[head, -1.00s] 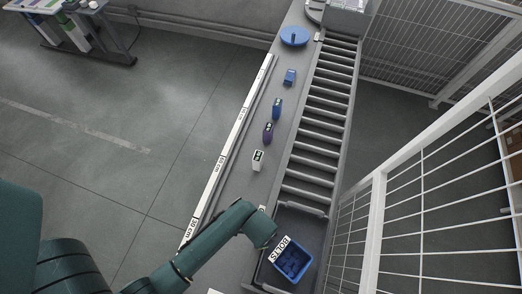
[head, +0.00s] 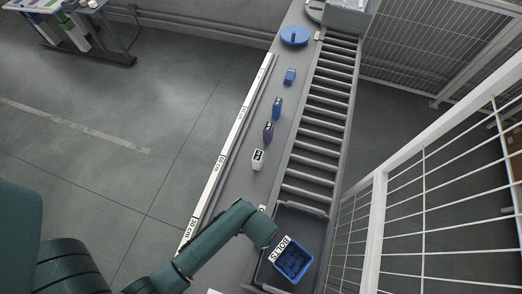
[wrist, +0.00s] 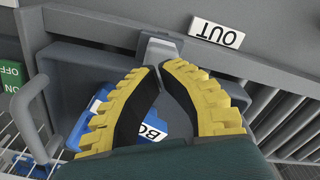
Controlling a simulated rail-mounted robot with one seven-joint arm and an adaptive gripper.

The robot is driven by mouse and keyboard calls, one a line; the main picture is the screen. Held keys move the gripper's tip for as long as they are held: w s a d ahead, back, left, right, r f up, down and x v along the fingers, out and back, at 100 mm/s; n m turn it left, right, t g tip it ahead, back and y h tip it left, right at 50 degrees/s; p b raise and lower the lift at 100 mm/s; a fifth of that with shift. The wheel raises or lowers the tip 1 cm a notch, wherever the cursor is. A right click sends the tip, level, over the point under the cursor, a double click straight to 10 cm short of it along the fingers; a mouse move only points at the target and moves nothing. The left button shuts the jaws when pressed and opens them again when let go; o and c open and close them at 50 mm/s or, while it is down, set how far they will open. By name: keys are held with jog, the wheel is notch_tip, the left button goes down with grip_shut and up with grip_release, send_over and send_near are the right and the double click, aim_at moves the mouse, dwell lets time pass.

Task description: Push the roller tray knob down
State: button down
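The grey roller tray (head: 312,222) sits at the near end of the roller conveyor in the head view, and fills the middle of the wrist view (wrist: 75,75). A grey knob or latch block (wrist: 160,48) stands at the tray's edge in the wrist view, below a white OUT label (wrist: 216,34). My gripper (wrist: 160,69) has yellow, black-lined fingers with their tips close together, just short of the knob in the picture. I cannot tell if they touch it. In the head view my arm hides the fingers and the knob.
A blue bin (head: 294,263) labelled BOLTS sits in the tray, partly behind my fingers in the wrist view. A green ON/OFF label (wrist: 10,77) is at the left. Several small items and a blue disc (head: 295,36) stand along the conveyor's left side. White mesh fencing (head: 375,215) borders the right.

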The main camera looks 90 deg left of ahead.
jog(key=shift+f+b, duration=1)
jog(key=shift+f, duration=0.85)
jog(key=shift+r, duration=0.1)
notch_tip(320, 180, up, 7)
jog(key=p, duration=0.7)
jog(key=shift+f+p, duration=0.2)
jog(key=shift+p, duration=0.1)
jog(key=shift+r, duration=1.1)
